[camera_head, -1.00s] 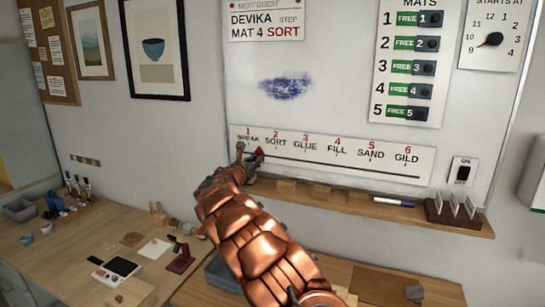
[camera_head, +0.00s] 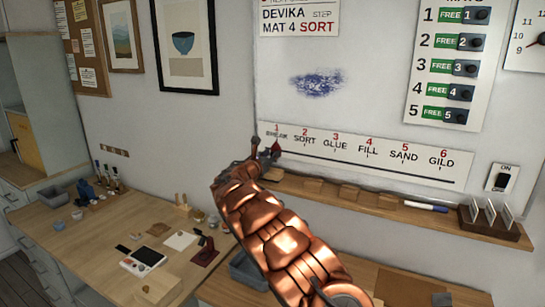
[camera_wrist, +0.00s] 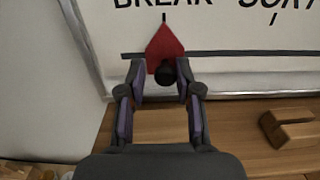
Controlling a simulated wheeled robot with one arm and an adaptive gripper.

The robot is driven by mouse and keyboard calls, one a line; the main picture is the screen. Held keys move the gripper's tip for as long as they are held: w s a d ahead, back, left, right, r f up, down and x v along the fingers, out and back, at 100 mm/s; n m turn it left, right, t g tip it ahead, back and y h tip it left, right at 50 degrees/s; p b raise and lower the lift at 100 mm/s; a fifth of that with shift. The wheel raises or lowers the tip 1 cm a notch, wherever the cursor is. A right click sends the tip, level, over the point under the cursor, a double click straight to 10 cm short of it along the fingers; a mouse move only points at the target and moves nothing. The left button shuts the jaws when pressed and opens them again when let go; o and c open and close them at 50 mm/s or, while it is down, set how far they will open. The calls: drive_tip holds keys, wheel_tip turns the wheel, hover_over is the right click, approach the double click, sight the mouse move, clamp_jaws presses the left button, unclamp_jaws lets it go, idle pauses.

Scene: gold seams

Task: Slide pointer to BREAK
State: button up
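The red pointer (camera_wrist: 164,42) has a black knob (camera_wrist: 165,74) at its lower part. In the wrist view its tip stands directly under the tick below the BREAK label (camera_wrist: 162,4). In the head view the pointer (camera_head: 276,149) sits at the left end of the slider strip (camera_head: 380,160), below BREAK. My gripper (camera_wrist: 161,72) has its fingers apart, one on each side of the knob. A gap shows on the left of the knob; the right finger is very close, and I cannot tell if it touches. In the head view my gripper (camera_head: 264,155) is partly hidden by my arm.
A wooden ledge (camera_head: 335,195) with several blocks, a marker (camera_head: 426,207) and a card holder (camera_head: 492,224) runs below the strip. A workbench (camera_head: 105,225) with tools stands at left. An ON switch (camera_head: 502,178) is right of the strip.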

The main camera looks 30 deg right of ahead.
drive_tip(key=shift+o, duration=0.9)
drive_tip(key=v, duration=1.2)
